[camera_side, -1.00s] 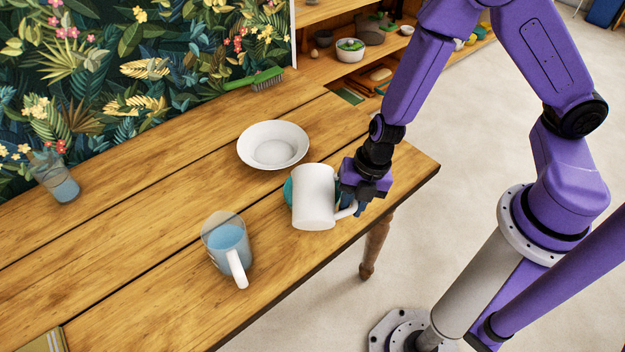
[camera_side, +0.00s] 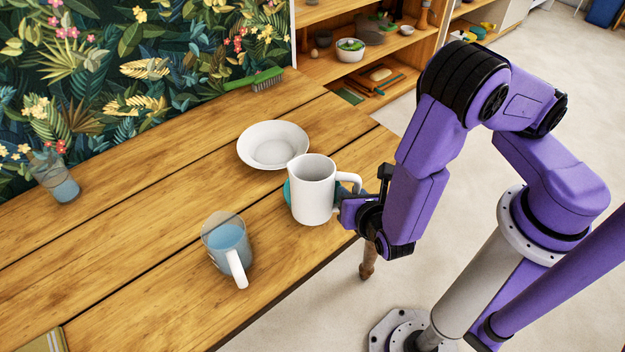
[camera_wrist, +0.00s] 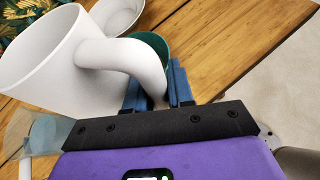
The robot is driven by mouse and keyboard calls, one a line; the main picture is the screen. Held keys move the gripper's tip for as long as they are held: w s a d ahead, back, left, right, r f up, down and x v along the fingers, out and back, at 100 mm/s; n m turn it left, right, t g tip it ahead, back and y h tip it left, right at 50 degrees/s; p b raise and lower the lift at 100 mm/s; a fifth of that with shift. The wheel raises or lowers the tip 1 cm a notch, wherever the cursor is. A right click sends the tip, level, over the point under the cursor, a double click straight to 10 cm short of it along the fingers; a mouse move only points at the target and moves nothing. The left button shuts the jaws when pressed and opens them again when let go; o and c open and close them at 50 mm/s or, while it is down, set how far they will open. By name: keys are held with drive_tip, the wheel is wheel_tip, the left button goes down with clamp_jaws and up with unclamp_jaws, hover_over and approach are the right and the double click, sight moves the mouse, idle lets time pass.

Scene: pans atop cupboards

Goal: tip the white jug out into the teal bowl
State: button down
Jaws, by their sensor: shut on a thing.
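The white jug (camera_side: 311,196) is upright or nearly so, its open mouth facing up and its handle toward the right. My gripper (camera_side: 345,196) is shut on the jug's handle. In the wrist view the handle runs down between the blue fingers (camera_wrist: 158,92), and the jug (camera_wrist: 62,68) fills the upper left. The teal bowl (camera_side: 287,188) is mostly hidden behind the jug in the side view. In the wrist view part of its inside (camera_wrist: 153,44) shows beyond the handle. What the jug holds cannot be seen.
A white dish (camera_side: 273,146) lies behind the jug. A clear jug with blue liquid (camera_side: 228,245) stands at front left. A glass of blue liquid (camera_side: 62,186) stands far left. A green brush (camera_side: 260,80) lies at the back edge. The table (camera_side: 130,260) between is clear.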

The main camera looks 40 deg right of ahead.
sight(357, 190)
drive_tip(key=shift+s+r+t+h, duration=0.1)
drive_tip(key=shift+t+h, duration=0.2)
drive_tip(key=shift+r, duration=0.1)
drive_tip(key=shift+r+t, duration=0.5)
drive_tip(key=shift+r, duration=0.9)
drive_tip(key=w+d+r+n, duration=0.1)
drive_tip(key=w+d+r, duration=0.5)
drive_tip(key=r, duration=0.3)
drive_tip(key=w+d+r+n+y, duration=0.1)
drive_tip(key=w+d+r, duration=0.6)
drive_tip(key=d+r, duration=0.2)
drive_tip(key=shift+w+d+r+t+y, duration=0.3)
drive_tip(key=shift+t, duration=0.1)
